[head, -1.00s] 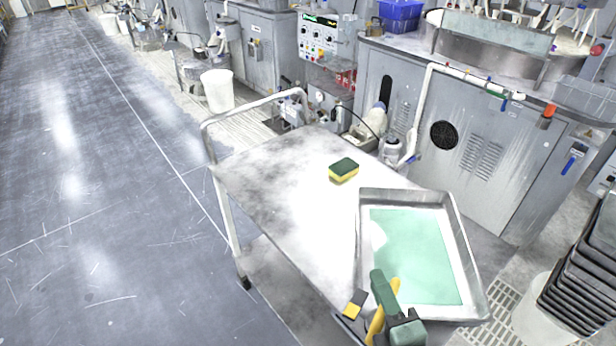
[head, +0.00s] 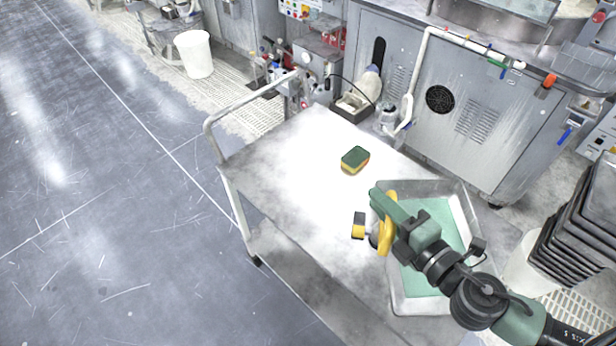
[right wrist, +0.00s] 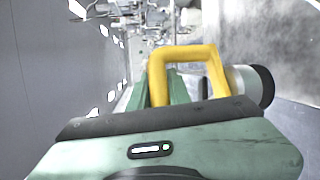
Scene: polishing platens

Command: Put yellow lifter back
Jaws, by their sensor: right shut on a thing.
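The yellow lifter (head: 387,232) is in my right gripper (head: 390,216), raised above the cart by the left rim of the tray. A small black-and-yellow piece (head: 358,226) shows just left of its handle and seems to belong to it. In the right wrist view, the lifter's looped yellow handle (right wrist: 187,55) rises past the green finger, with a pale and dark round part (right wrist: 250,86) at its right. My right gripper is shut on the handle; the exact finger contact is partly hidden. My left gripper is not in view.
The metal cart (head: 290,165) has a bare top at left. A green-and-yellow sponge (head: 355,160) lies near its back edge. The metal tray (head: 462,205) with green liquid or lining lies under my right arm. Stacked black trays (head: 580,225) stand at right; grey machines (head: 475,120) stand behind.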

